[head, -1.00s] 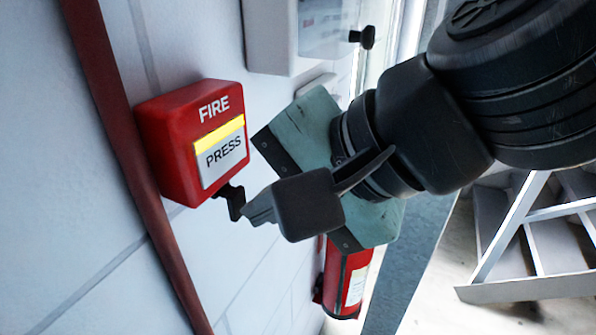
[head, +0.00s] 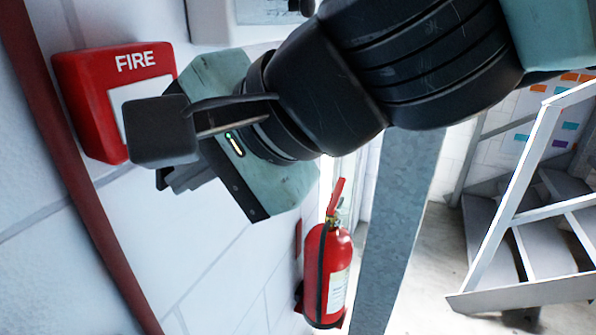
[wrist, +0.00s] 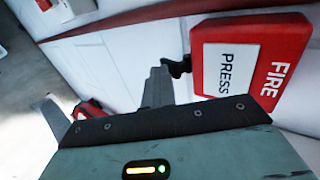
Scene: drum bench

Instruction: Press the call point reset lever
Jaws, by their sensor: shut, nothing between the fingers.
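The red FIRE call point (head: 85,100) is on the white wall at upper left. It also shows in the wrist view (wrist: 268,30), with a white PRESS panel and no yellow band visible. Its small black reset lever (wrist: 176,67) sticks out from the edge at the PRESS end. My gripper (head: 185,180) is shut and empty, just below the call point in the head view. In the wrist view a grey finger (wrist: 158,86) is right beside the lever; I cannot tell whether they touch. In the head view my wrist parts mostly hide the lever and part of the panel.
A dark red pipe (head: 75,170) runs down the wall left of the call point. A grey box (head: 210,22) is above. A red fire extinguisher (head: 327,275) hangs lower right, beside a galvanized post (head: 398,215). White-framed stairs (head: 530,215) stand at right.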

